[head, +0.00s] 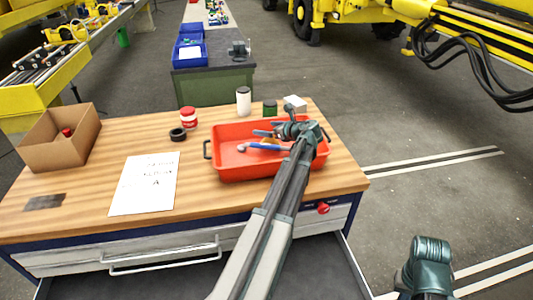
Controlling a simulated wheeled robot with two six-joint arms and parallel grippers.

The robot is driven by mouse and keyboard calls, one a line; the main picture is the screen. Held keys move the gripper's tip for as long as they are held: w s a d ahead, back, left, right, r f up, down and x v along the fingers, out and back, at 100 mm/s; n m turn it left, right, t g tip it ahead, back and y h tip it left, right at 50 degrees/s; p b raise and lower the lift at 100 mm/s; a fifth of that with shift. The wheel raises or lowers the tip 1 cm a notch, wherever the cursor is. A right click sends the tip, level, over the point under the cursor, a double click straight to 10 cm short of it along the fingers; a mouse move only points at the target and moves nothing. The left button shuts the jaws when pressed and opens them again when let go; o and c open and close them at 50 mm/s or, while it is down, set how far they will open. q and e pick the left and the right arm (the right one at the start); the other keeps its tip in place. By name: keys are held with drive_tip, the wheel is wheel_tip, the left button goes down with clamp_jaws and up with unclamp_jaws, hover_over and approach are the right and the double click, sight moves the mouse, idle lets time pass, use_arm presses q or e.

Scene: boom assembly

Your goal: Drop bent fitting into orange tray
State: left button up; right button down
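The orange tray (230,168) stands on the right part of the wooden workbench. My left arm reaches across it, and my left gripper (264,131) is over the tray, pointing left. Its fingers are small and dark here, so I cannot tell how far apart they are. A small tan-brown piece (269,141) shows just under the fingers; I cannot tell whether it is the bent fitting or whether it is touched. A tool with a blue handle (262,147) lies in the tray. A part of my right arm shows at the lower right; its gripper is out of view.
On the bench are a cardboard box (55,145) with a red item inside, a paper sheet (145,184), a black ring (177,134), a red-and-white jar (188,118), a white bottle (243,101) and a green can (270,108). An open drawer (180,274) juts out in front.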

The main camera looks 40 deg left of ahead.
use_arm(q)
drive_tip(key=p+v, duration=0.5)
drive_tip(key=v, duration=0.9)
use_arm(e)
drive_tip(key=shift+r, duration=2.6)
use_arm(q)
drive_tip(key=shift+s, duration=0.1)
